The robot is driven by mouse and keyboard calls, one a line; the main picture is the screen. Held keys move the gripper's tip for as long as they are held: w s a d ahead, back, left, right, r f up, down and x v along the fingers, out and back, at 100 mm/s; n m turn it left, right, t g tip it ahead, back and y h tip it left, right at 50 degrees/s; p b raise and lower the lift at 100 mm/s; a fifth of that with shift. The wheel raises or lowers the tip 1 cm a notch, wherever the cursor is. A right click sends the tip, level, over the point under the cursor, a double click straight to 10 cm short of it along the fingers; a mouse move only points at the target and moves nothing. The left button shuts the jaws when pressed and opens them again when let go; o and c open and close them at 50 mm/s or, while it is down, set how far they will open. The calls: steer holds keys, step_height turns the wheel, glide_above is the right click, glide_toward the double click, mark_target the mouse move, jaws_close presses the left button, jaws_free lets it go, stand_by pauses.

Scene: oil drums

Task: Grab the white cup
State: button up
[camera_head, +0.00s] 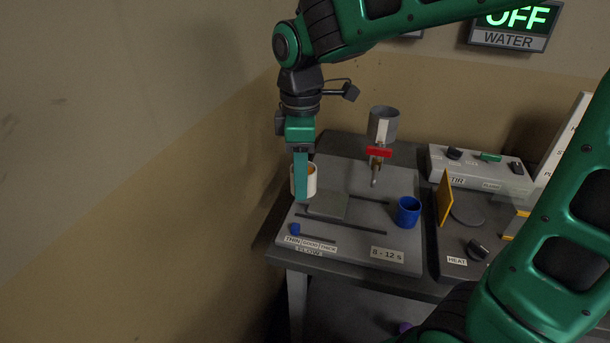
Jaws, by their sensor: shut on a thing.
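The white cup (312,184) stands at the left end of the grey workbench, with something orange-yellow showing inside its rim. My gripper (301,192) points straight down at the cup and is shut on it. A teal finger covers the cup's left and middle part, and the other finger is hidden. The cup looks upright; I cannot tell whether its base touches the surface.
A blue cup (408,212) stands right of a flat grey plate (328,205). A grey funnel-like holder (383,124) with a red label rises behind. A yellow panel (444,198) and a control box (480,170) stand to the right. Wall lies close at left.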

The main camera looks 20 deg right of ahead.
steer(key=shift+s+a+r, duration=0.25)
steer(key=shift+a+r, duration=0.1)
steer(key=shift+a, duration=0.1)
steer(key=shift+s+a+r, duration=0.25)
steer(key=shift+a+r, duration=0.05)
steer(key=shift+a, duration=0.15)
